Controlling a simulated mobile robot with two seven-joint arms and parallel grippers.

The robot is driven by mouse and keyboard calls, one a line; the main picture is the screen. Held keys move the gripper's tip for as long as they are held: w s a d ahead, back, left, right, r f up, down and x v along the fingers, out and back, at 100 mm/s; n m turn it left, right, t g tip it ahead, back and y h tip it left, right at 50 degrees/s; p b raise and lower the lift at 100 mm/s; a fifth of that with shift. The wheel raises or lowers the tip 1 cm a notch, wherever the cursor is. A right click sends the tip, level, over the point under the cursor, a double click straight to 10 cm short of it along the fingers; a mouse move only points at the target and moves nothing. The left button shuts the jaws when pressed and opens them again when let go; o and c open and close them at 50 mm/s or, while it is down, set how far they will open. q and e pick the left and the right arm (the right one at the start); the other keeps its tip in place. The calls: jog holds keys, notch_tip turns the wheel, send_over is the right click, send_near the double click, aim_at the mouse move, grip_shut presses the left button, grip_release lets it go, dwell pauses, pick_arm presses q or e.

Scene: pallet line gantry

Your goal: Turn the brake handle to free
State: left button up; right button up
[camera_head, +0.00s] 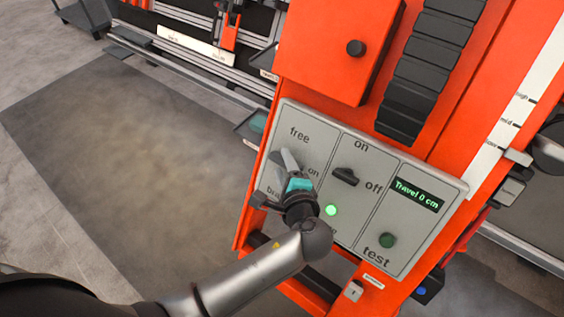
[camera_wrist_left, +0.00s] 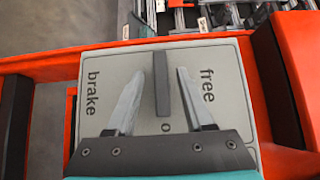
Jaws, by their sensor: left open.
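The brake handle (camera_wrist_left: 162,84) is a dark grey bar on a light grey panel in the left wrist view. It stands upright in the picture, between the words "brake" and "free", and points clearly at neither. My left gripper (camera_wrist_left: 161,72) is open, with one pale finger on each side of the handle and a visible gap to both. In the head view my left gripper (camera_head: 288,162) is in front of the panel's left section and hides the handle and part of the "brake" label. My right gripper is not in view.
The control panel (camera_head: 316,258) also carries a dark on/off knob (camera_head: 345,177), a lit green lamp (camera_head: 331,210), a green test button (camera_head: 388,240) and a display (camera_head: 417,195) reading "Travel 0 cm". An orange box (camera_head: 325,50) with a black knob juts above. Open floor lies left.

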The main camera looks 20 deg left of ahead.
pick_arm(q)
grip_shut()
dwell(0.4)
